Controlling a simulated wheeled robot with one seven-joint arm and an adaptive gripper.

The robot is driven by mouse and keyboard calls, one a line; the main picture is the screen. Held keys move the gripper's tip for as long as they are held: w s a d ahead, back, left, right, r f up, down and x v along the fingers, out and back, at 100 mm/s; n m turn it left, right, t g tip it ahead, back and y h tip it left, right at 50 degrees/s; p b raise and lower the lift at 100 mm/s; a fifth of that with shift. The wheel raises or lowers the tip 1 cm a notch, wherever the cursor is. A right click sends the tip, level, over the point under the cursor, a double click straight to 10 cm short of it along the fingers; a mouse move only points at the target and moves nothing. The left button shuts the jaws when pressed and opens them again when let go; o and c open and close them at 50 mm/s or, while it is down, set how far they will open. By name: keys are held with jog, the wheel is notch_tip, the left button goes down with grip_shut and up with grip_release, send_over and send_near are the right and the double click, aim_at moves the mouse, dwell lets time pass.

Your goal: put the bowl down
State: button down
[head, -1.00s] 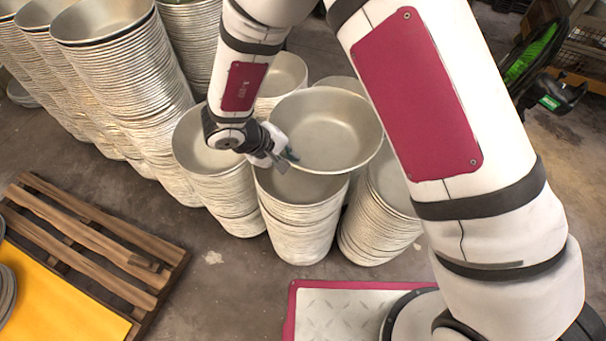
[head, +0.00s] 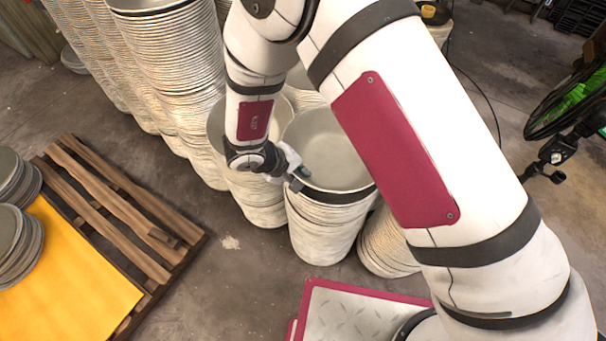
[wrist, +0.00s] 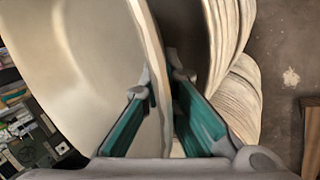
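The bowl (head: 328,142) is a wide, shallow, pale metal bowl. In the head view it is right over the middle stack of bowls (head: 325,228), with a dark band between its rim and the stack. I cannot tell whether it rests fully on the stack. My gripper (head: 294,181) is at the bowl's near left rim. In the wrist view the bowl's wall (wrist: 95,60) passes between the two green fingers of my gripper (wrist: 160,88), one inside and one outside, closed on the rim. The stack (wrist: 228,60) shows to the right of the bowl there.
Tall bowl stacks (head: 170,60) stand at the back left, and shorter stacks crowd around the middle one. A wooden pallet (head: 120,215) with a yellow sheet (head: 75,270) and flat round pieces is at left. A green and black object (head: 570,100) is at right. Floor between is clear.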

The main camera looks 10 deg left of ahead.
jog(key=shift+f, duration=0.65)
jog(key=shift+f, duration=0.4)
jog(key=shift+f, duration=0.2)
jog(key=c, duration=2.1)
grip_release()
jog(key=shift+r, duration=0.2)
jog(key=p+v, duration=0.1)
jog(key=v, duration=1.1)
jog(key=shift+r+p, duration=0.4)
